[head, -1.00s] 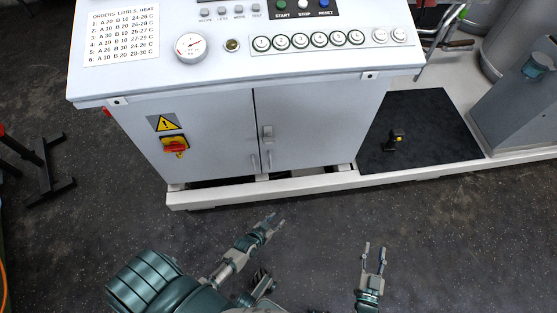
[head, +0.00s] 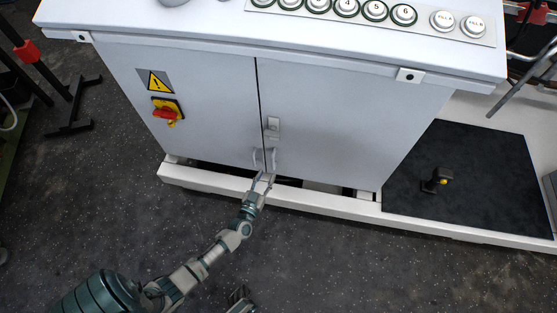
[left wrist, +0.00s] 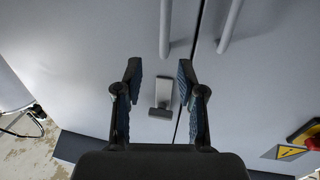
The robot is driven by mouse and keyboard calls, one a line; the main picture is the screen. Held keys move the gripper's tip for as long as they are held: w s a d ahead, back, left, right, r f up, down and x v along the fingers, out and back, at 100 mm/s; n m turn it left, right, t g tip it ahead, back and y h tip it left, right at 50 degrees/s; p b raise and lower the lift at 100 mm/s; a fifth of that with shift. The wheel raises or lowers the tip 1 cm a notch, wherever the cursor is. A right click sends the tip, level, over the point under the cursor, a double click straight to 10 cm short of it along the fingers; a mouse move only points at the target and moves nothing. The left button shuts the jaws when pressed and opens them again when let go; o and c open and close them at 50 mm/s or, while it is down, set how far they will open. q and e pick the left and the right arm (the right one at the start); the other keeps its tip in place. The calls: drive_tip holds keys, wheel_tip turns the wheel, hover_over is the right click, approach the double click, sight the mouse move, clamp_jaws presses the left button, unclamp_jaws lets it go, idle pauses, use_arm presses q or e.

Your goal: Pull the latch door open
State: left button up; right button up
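The grey cabinet has a left door (head: 205,110) and a right door (head: 325,125), both closed, with a dark seam between them. A small grey latch (head: 272,128) sits on the right door beside the seam. Below it are a left handle (head: 256,158) and a right handle (head: 273,159). My left gripper (head: 264,180) is just below the handles. In the left wrist view my left gripper (left wrist: 157,78) is open, with the latch (left wrist: 162,98) showing between its fingers and the handle of the latch door (left wrist: 165,28) beyond; contact is not visible.
A red-and-yellow switch (head: 168,112) and a warning sign (head: 155,81) are on the left door. A white base rail (head: 330,204) runs along the cabinet's foot. A black mat (head: 465,170) lies to the right. The dark floor in front is clear.

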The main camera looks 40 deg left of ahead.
sight(273, 162)
use_arm(q)
drive_tip(key=b+x, duration=0.1)
drive_tip(key=x, duration=0.4)
drive_tip(key=a+f+b+x, duration=0.1)
drive_tip(key=x, duration=0.2)
drive_tip(key=shift+a+b, duration=0.1)
drive_tip(key=shift+b, duration=0.25)
drive_tip(key=shift+w+d+r, duration=0.2)
drive_tip(key=shift+d+r, duration=0.1)
drive_tip(key=shift+r, duration=0.1)
drive_tip(key=c, duration=0.5)
drive_tip(key=shift+s+a+f, duration=0.1)
drive_tip(key=shift+a, duration=0.1)
clamp_jaws()
